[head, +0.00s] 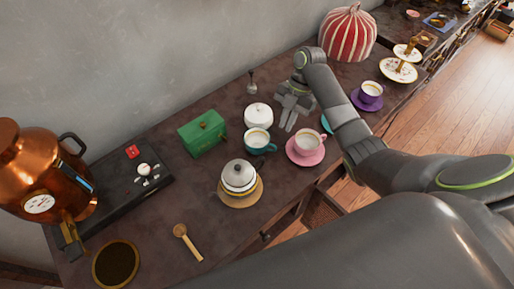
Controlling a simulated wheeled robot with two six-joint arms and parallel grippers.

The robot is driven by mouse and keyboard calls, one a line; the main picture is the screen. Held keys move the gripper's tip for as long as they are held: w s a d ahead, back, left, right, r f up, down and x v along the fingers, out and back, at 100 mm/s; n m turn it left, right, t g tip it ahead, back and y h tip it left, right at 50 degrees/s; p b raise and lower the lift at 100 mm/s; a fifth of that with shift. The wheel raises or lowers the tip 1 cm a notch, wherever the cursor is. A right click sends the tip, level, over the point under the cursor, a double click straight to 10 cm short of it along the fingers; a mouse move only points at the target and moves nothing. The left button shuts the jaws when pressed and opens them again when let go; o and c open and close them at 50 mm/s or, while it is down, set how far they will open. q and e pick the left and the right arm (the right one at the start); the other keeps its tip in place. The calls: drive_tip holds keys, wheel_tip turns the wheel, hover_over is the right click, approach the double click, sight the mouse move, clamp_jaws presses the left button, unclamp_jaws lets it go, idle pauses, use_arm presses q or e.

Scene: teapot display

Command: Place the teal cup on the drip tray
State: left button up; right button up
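The teal cup (258,139) stands upright on the table, filled with something pale. It is just in front of a white lidded pot and left of a pink cup. A round dark disc with a brass rim, which appears to be the drip tray (115,264), lies at the lower left, near the copper urn's tap. My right gripper (287,122) is right of the teal cup and apart from it, pointing down over the table behind the pink cup. Its fingers look parted, with nothing between them. My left gripper is out of view.
The pink cup (307,141) on its saucer, white pot (258,114), green box (203,133) and teapot (239,177) crowd the middle. A wooden scoop (187,240) lies near the front. The copper urn (40,178) stands left by a black slab (115,203). A teal saucer (325,124) is partly hidden by my arm.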

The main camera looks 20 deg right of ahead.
sight(276, 148)
drive_tip(key=b+x, duration=0.2)
drive_tip(key=x, duration=0.2)
drive_tip(key=shift+f, duration=0.2)
drive_tip(key=shift+s+a+f, duration=0.15)
drive_tip(key=shift+f, duration=0.25)
drive_tip(key=shift+a+f, duration=0.15)
drive_tip(key=shift+a, duration=0.05)
drive_tip(key=x, duration=0.3)
drive_tip(key=shift+s+a+f+p, duration=0.2)
drive_tip(key=shift+s+a+p, duration=0.05)
drive_tip(key=shift+a+p, duration=0.15)
drive_tip(key=shift+a+f, duration=0.1)
drive_tip(key=shift+f, duration=0.45)
clamp_jaws()
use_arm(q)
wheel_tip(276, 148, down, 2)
